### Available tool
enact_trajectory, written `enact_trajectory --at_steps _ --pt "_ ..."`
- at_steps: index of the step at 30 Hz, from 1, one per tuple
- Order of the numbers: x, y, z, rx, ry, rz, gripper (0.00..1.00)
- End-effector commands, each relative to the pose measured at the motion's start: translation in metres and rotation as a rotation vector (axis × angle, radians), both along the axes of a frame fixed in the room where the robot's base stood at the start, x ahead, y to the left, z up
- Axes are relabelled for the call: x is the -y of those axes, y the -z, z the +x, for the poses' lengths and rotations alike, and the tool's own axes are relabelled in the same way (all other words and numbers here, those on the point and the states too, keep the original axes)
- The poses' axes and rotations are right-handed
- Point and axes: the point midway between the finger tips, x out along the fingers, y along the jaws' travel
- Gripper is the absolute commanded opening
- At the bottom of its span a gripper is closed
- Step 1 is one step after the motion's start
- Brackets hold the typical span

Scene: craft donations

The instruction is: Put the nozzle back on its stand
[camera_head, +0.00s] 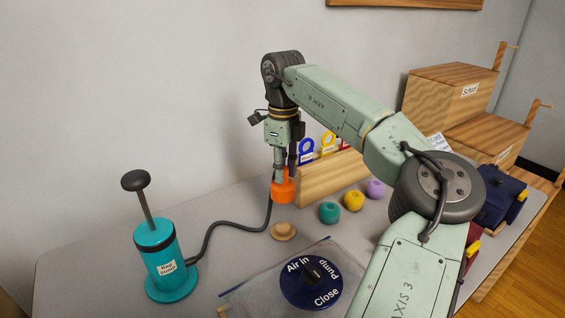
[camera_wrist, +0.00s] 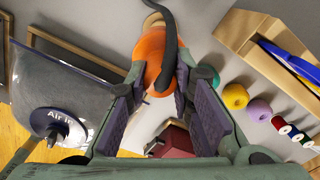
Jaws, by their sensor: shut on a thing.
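The orange nozzle (camera_head: 283,190) hangs upright below my gripper (camera_head: 283,168), wide end down, with the dark hose running from it. My gripper is shut on it; in the wrist view the nozzle (camera_wrist: 150,60) sits between the purple finger pads (camera_wrist: 158,75), with the hose crossing in front. The small tan wooden stand (camera_head: 283,231) is on the table below the nozzle, apart from it and empty. Part of the stand (camera_wrist: 152,20) shows past the nozzle in the wrist view. The hose (camera_head: 225,224) leads to the teal hand pump (camera_head: 163,265) at left.
A clear bag (camera_head: 250,293) with a dark blue round valve (camera_head: 311,284) lies in front of the stand. Teal (camera_head: 329,213), yellow (camera_head: 353,200) and purple (camera_head: 376,189) yarn balls lie right. A wooden rack (camera_head: 325,176) stands behind. Table between pump and stand is mostly clear except hose.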

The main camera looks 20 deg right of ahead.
Motion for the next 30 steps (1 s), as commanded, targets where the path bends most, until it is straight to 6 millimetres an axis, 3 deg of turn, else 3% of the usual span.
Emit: enact_trajectory --at_steps 18,30 --pt "0.0 0.075 0.0 0.0 -0.001 0.0 0.0" --pt "0.0 0.092 0.0 0.001 0.0 -0.001 0.0"
